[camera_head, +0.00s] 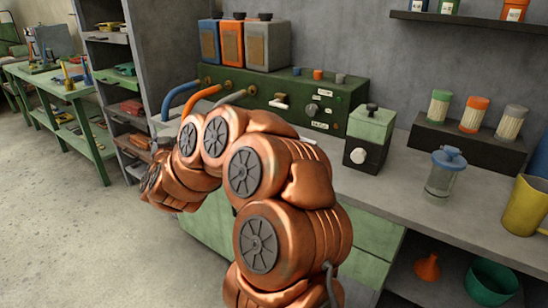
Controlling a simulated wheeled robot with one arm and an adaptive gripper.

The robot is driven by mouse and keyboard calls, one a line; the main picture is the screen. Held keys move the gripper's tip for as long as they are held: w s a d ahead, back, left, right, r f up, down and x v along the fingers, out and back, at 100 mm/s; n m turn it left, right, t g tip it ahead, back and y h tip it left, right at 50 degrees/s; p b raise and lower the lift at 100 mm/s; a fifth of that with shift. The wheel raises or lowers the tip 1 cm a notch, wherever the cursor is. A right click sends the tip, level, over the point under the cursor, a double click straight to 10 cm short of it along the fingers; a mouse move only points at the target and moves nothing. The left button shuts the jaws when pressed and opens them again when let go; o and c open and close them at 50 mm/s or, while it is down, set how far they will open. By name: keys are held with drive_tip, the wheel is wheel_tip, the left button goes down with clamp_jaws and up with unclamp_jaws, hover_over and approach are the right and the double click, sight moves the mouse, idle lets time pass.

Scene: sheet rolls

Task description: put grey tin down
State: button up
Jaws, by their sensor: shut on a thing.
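My copper arm reaches up from the bottom middle and bends over to the left, where its last visible joint hangs in front of the dark shelf unit. My gripper is hidden behind or below this end of the arm, and no held tin shows there. A grey-capped container (510,123) stands upright on a dark riser at the right. A larger grey canister (267,45) stands on the green control box, beside an orange canister (230,43) and a blue one (208,41). I cannot tell whether either grey one is the task's tin.
The grey counter (420,196) holds a green control box (350,103), a green-and-black box (370,137), a blue-lidded jar (445,172) and a yellow mug (525,206). Its front middle has bare room. A green table (92,90) stands far left, with open floor (60,230) before it.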

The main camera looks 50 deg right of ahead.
drive_tip(key=s+d+f+m+g+h+b, duration=0.2)
drive_tip(key=s+d+m+g+h+b, duration=0.3)
drive_tip(key=s+d, duration=0.6)
drive_tip(key=s+d+f+m+g+h+b, duration=0.15)
drive_tip(key=s+d+m+g, duration=0.4)
drive_tip(key=s, duration=0.85)
drive_tip(key=shift+n+g, duration=0.55)
drive_tip(key=shift+n, duration=0.3)
drive_tip(key=w+d, duration=0.1)
drive_tip(key=d, duration=0.4)
drive_tip(key=w+d+f+b, duration=0.1)
drive_tip(key=w+d, duration=0.1)
drive_tip(key=d, duration=0.3)
drive_tip(key=w+d+b, duration=0.1)
drive_tip(key=w+d, duration=0.1)
drive_tip(key=d, duration=0.4)
drive_tip(key=shift+w+f, duration=0.25)
drive_tip(key=shift+f, duration=0.1)
drive_tip(key=shift+f+b, duration=0.85)
drive_tip(key=shift+f, duration=0.8)
drive_tip(key=shift+f, duration=0.15)
drive_tip(key=o, duration=1.3)
